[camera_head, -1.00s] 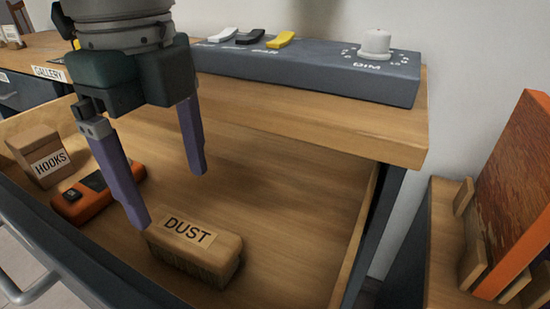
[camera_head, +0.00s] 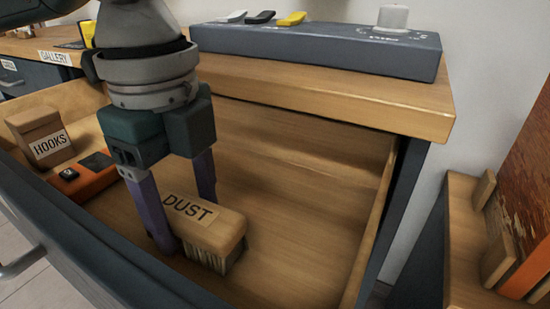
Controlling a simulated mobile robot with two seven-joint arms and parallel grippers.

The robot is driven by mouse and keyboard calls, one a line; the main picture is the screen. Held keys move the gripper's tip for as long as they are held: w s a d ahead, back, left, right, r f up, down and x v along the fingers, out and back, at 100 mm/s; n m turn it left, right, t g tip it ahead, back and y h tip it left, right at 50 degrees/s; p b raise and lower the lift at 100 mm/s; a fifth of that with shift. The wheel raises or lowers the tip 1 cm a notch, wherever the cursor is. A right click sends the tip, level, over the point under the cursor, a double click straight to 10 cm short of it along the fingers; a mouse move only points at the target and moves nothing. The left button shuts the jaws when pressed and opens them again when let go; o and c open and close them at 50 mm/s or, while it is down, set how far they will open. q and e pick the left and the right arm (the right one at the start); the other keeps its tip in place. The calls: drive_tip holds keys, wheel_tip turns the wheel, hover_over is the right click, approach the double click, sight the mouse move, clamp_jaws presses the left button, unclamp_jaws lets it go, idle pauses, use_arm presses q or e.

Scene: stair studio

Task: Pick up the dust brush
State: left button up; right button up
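The near finger hides part of the brush's left end. I cannot tell whether the fingers touch it. My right gripper is not in view.
An orange device (camera_head: 92,180) and a wooden "HOOKS" box (camera_head: 41,137) lie left of the gripper in the drawer. A grey dimmer panel (camera_head: 318,45) sits on the tabletop above. The drawer's right side is clear. A wooden rack (camera_head: 468,245) stands at the right.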

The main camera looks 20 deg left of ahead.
sight(186, 208)
use_arm(q)
clamp_jaws()
idle(0.3)
wheel_tip(186, 208, up, 20)
drive_tip(key=p, duration=0.9)
